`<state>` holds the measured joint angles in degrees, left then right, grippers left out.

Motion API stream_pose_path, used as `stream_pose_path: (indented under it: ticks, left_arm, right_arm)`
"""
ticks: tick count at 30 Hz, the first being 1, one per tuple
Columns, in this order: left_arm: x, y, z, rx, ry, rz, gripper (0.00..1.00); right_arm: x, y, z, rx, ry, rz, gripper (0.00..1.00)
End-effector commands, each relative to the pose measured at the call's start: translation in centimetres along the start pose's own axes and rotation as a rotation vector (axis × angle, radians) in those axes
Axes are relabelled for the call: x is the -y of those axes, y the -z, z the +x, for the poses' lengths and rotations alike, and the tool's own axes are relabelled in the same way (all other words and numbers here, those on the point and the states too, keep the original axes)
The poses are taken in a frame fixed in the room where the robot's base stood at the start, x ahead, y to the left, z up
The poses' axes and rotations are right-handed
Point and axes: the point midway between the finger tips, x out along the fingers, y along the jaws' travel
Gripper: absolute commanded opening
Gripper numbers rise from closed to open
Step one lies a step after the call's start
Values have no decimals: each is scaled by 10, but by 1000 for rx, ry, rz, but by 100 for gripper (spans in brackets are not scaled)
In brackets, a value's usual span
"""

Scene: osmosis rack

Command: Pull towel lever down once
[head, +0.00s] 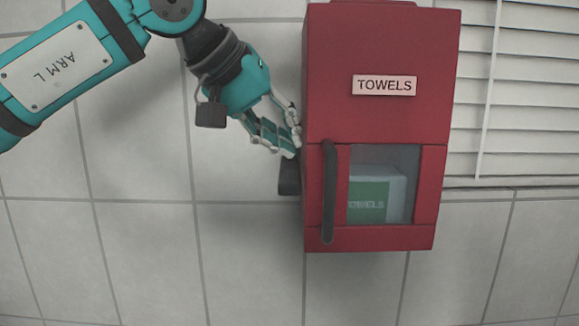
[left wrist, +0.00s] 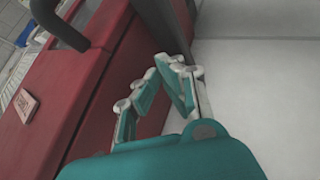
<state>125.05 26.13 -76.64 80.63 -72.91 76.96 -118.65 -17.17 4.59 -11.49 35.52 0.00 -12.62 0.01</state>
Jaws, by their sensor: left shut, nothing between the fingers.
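The red towel dispenser (head: 380,60) is on the wall, with a "TOWELS" label. In the left wrist view the bar (left wrist: 58,22) shows at the upper left, in front of the red box (left wrist: 60,75).
A green towel pack (head: 368,203) shows behind the dispenser's window. White blinds (head: 520,90) cover the wall at the right. The tiled wall (head: 130,250) left of and below the dispenser is clear.

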Motion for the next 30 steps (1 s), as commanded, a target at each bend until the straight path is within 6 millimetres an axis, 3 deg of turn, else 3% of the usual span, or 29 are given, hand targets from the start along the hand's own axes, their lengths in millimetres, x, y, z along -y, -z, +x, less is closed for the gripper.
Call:
stream_pose_path:
  ticks: [30]
  left_arm:
    - [4,-5,6,0,0,0,0]
  right_arm:
    - [0,-1,4,0,0,1,48]
